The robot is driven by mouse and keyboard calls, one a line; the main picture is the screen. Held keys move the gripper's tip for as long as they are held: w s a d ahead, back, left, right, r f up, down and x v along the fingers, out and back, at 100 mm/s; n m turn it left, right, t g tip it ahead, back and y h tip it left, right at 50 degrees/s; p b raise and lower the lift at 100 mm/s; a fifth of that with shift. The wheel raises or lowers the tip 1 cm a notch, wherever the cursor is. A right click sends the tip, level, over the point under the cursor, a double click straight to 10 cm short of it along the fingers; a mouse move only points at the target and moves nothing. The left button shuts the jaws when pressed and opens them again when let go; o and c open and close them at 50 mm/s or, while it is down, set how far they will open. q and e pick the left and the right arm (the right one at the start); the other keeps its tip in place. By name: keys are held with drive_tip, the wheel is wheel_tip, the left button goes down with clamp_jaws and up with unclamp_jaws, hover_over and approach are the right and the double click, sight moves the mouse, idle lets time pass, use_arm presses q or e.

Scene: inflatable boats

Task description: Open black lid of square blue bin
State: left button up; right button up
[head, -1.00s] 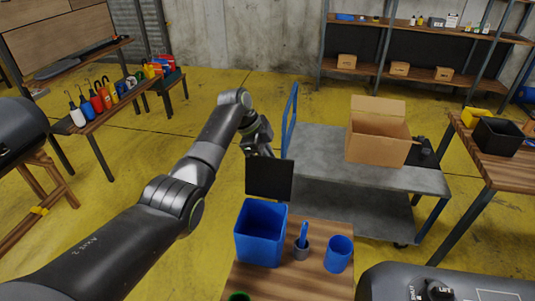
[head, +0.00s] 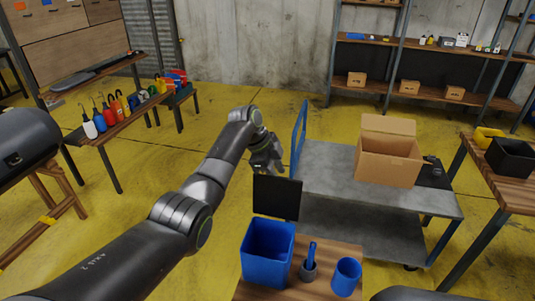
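The square blue bin (head: 268,262) stands on a small wooden table, its top open and its inside visible. Its black lid (head: 277,197) stands upright at the bin's far edge. My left gripper (head: 268,168) is just behind and above the lid's upper edge. The lid hides part of it, and I cannot tell whether its fingers are open or touch the lid. My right gripper is not in view.
A grey cup with a blue-handled tool (head: 309,268) and a blue cup (head: 345,277) stand right of the bin on the wooden table (head: 322,292). Behind is a grey cart (head: 325,165) with an open cardboard box (head: 388,160).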

use_arm(q)
drive_tip(key=b+v, duration=0.3)
drive_tip(key=v, duration=1.4)
drive_tip(key=shift+r+b, duration=0.3)
drive_tip(key=shift+b, duration=0.1)
